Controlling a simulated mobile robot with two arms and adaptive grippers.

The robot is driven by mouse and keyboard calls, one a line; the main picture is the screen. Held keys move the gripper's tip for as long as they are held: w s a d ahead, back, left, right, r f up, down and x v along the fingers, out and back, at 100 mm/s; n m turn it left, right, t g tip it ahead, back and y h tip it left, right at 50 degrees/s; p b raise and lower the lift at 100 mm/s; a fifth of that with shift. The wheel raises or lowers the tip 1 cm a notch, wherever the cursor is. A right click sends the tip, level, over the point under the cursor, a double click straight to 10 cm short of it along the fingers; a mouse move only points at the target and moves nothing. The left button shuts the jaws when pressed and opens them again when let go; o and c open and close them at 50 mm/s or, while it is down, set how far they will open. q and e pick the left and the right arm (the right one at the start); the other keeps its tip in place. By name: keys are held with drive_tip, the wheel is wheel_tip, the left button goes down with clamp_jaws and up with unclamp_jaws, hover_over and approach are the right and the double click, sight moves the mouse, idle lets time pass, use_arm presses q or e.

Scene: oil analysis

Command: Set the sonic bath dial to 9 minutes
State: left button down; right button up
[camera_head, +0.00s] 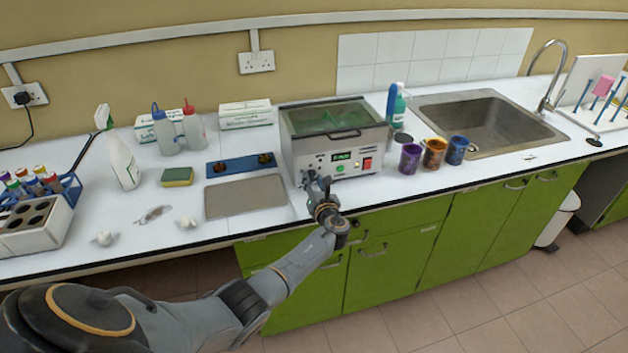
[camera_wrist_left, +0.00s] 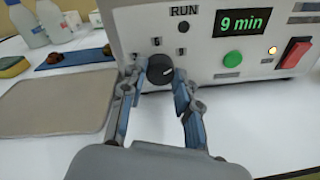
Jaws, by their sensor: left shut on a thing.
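The sonic bath (camera_head: 335,140) is a pale box with a green-tinted lid, standing on the white counter. Its front panel shows in the left wrist view (camera_wrist_left: 220,50), with a display (camera_wrist_left: 241,22) lit "9 min", a green button (camera_wrist_left: 232,59) and a red switch (camera_wrist_left: 294,53). The black dial (camera_wrist_left: 160,69) sits at the left of the panel, under the "RUN" label. My left gripper (camera_head: 320,186) is at the dial, and in the left wrist view its blue-padded fingers (camera_wrist_left: 156,90) are on either side of it, shut on it. My right gripper is not in view.
A grey mat (camera_head: 245,196) and a blue tray (camera_head: 241,165) lie left of the bath. Colored jars (camera_head: 433,153) stand at its right, before the sink (camera_head: 485,122). A sponge (camera_head: 177,177) and bottles (camera_head: 122,160) are further left.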

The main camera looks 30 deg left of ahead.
use_arm(q)
drive_tip(key=c, duration=1)
unclamp_jaws()
drive_tip(key=shift+o, duration=0.2)
drive_tip(key=v, duration=1.2)
